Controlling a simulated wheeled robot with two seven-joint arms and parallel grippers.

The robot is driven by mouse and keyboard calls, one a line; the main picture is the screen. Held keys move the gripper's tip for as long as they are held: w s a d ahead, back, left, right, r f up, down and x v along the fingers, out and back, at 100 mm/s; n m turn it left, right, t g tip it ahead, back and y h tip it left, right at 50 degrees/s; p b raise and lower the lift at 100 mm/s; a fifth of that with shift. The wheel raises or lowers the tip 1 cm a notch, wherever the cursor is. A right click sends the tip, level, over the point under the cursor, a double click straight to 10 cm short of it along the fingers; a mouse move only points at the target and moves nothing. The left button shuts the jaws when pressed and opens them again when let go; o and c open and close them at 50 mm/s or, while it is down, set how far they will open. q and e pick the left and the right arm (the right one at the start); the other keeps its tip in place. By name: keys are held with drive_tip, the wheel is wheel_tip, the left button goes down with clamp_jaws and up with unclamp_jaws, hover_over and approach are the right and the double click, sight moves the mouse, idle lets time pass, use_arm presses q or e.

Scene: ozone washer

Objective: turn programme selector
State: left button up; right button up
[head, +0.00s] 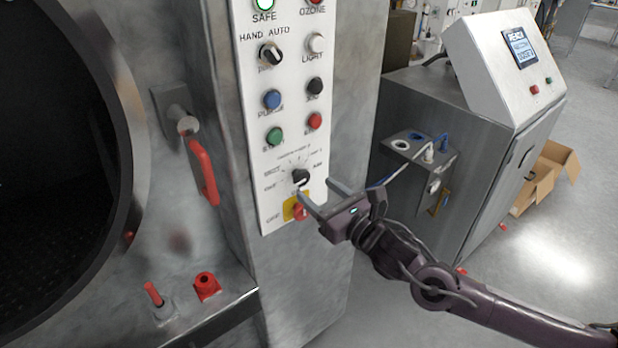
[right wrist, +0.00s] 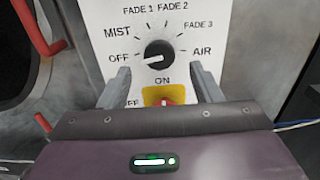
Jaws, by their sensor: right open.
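The programme selector (head: 300,177) is a black knob low on the white control panel (head: 286,100). In the right wrist view the selector (right wrist: 158,54) has marks for OFF, MIST, FADE 1, FADE 2, FADE 3 and AIR, and its white pointer is turned left toward OFF. My right gripper (head: 320,190) is open in front of the panel. In the right wrist view the fingers of the gripper (right wrist: 162,85) stand apart, to the left and right just below the knob, with nothing between them. I cannot tell whether they touch the panel. My left gripper is not in view.
A red knob on a yellow plate (head: 289,209) sits just below the selector. Several buttons and the HAND AUTO switch (head: 270,54) are above. A red door handle (head: 203,170) and the round door opening are at left. A grey cabinet (head: 470,110) stands at right.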

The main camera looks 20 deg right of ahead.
sight(304, 180)
drive_tip(key=x, duration=0.1)
drive_tip(key=p+x, duration=0.1)
drive_tip(key=shift+w+a+r, duration=0.15)
drive_tip(key=shift+w+r, duration=0.1)
drive_tip(key=shift+w, duration=0.05)
drive_tip(key=shift+w+a+f, duration=0.2)
drive_tip(key=shift+w+a, duration=0.1)
drive_tip(key=shift+w, duration=0.45)
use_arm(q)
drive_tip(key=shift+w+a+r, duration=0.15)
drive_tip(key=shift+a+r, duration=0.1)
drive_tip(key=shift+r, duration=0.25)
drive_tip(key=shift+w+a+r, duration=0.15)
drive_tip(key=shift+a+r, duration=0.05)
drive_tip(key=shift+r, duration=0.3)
use_arm(e)
drive_tip(key=c, duration=1)
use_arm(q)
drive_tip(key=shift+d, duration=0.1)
use_arm(e)
drive_tip(key=shift+o, duration=0.2)
